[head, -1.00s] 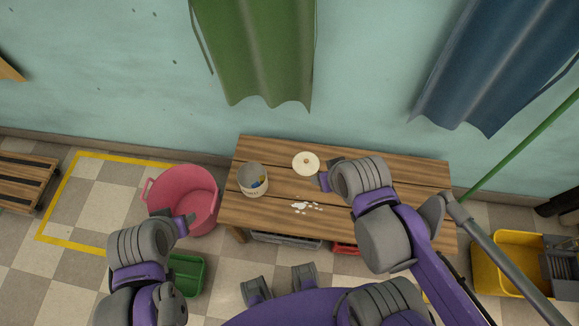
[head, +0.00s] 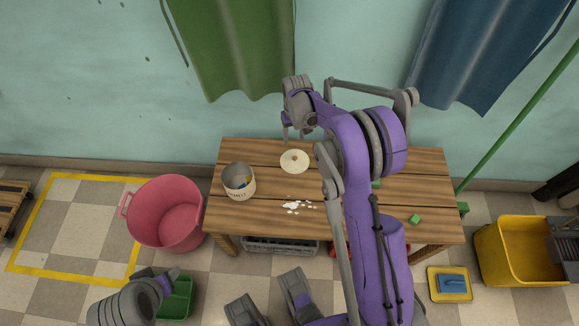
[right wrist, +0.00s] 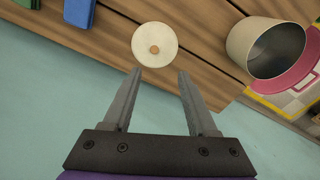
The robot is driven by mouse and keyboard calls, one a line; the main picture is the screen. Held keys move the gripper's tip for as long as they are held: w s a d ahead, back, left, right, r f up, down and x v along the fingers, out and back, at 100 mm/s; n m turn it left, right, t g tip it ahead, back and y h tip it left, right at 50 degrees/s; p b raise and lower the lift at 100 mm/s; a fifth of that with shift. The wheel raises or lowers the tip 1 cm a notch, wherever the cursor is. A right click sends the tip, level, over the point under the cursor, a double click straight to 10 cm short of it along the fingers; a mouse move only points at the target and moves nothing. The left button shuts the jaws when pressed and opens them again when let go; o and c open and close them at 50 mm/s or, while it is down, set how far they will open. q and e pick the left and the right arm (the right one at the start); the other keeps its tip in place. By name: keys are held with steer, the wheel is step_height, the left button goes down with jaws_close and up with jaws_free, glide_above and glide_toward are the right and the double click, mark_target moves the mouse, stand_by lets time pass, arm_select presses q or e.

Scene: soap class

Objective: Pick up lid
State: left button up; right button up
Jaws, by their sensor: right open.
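The lid (head: 294,161) is a round cream disc with a small brown knob, lying flat on the wooden table (head: 270,221). It also shows in the right wrist view (right wrist: 154,45), just beyond the fingertips. My right gripper (head: 293,138) points down above the table's back edge, behind the lid. In the right wrist view its two fingers (right wrist: 159,73) are apart with nothing between them. My left gripper (head: 172,276) is low at the bottom left, away from the table; its jaws are unclear.
An open cream can (head: 239,188) with small coloured things inside stands left of the lid. White bits (head: 297,206) lie in front of it. A green block (head: 415,219) is at the table's right. A pink tub (head: 165,213) stands on the floor at left.

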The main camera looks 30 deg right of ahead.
step_height(320, 180, down, 6)
steer(key=w+d, duration=0.1)
steer(key=b, duration=0.1)
glide_above(295, 157)
steer(key=f, duration=0.5)
steer(key=shift+s+a, duration=0.25)
steer(key=shift+s, duration=0.05)
steer(key=f, duration=0.3)
steer(key=f+b, duration=0.1)
steer(key=f, duration=0.1)
steer(key=shift+w+d+f, duration=0.2)
steer(key=shift+w+d, duration=0.05)
jaws_close()
